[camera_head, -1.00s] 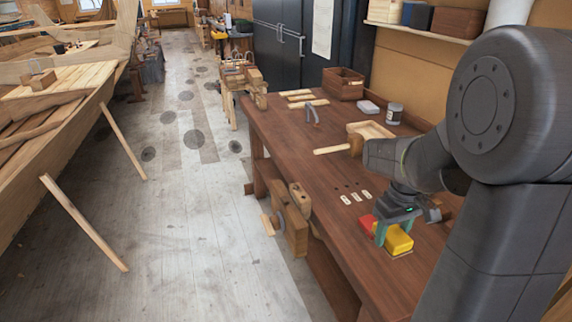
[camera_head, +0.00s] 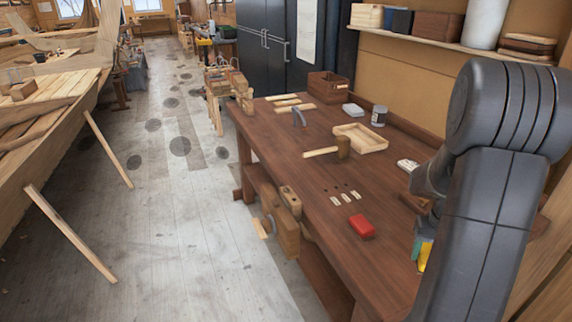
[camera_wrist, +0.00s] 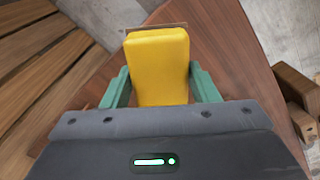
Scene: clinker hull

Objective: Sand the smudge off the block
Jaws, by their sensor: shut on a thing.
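My gripper (camera_wrist: 160,82) has green fingers and is shut on a yellow block (camera_wrist: 158,50), one finger on each side. A thin brown edge shows just past the block's far end in the wrist view. In the head view, my gripper (camera_head: 422,252) and the yellow block (camera_head: 426,260) are mostly hidden behind my arm at the right. A red block (camera_head: 361,227) lies on the bench (camera_head: 330,225), left of my gripper and apart from it. I see no smudge that I can make out, and cannot tell which block bears one.
Small pale tags (camera_head: 346,197) lie behind the red block. A vise (camera_head: 285,222) is on the bench's left edge. Bare bench surrounds the red block.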

